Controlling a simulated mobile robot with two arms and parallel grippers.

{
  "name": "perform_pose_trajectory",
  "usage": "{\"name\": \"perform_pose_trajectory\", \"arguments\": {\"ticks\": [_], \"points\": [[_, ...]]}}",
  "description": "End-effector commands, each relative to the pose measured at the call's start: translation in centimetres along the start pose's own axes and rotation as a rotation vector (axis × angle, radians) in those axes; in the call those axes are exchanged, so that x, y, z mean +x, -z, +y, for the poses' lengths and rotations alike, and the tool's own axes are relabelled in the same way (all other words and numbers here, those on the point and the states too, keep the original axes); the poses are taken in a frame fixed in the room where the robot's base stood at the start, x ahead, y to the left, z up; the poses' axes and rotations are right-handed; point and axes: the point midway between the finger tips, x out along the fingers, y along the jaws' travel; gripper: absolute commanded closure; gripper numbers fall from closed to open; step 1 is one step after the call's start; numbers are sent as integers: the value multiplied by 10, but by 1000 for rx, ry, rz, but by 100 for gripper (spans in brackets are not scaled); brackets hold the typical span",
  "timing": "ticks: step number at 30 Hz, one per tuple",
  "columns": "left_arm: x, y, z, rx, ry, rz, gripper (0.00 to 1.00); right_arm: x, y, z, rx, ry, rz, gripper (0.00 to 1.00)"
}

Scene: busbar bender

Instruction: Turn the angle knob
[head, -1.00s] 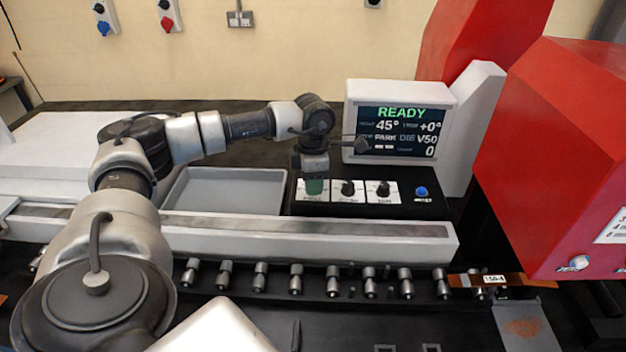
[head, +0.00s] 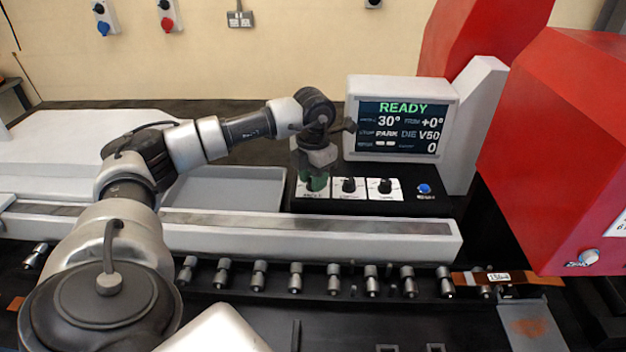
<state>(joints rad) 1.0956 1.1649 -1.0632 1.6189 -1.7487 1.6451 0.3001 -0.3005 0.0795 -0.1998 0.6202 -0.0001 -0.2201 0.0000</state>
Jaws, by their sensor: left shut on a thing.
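My left gripper (head: 314,180) reaches down over the leftmost white plate of the control panel (head: 340,206). It is shut on the angle knob there, which its fingers hide. The plate's label (head: 312,195) shows partly below the fingers. The display (head: 402,128) behind the panel reads READY, 30°, +0°, PARK, DIE V50 and 0. My right gripper is not in view.
Two more black knobs, a middle one (head: 349,186) and a right one (head: 385,187), and a blue button (head: 424,188) are close to the right. A grey tray (head: 225,190) lies left. A long metal beam (head: 310,233) and rollers (head: 296,278) run in front. Red machine housing (head: 560,150) stands right.

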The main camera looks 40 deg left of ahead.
Motion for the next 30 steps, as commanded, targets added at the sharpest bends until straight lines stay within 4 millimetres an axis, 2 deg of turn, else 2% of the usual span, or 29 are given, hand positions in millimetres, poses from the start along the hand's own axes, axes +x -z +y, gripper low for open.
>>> {"name": "perform_pose_trajectory", "arguments": {"ticks": [18, 30], "points": [[-2, -1, 1, -564, 0, -6, 92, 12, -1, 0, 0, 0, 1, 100], [-3, -1, 1, -775, 1, -7, 92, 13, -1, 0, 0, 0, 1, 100]]}}
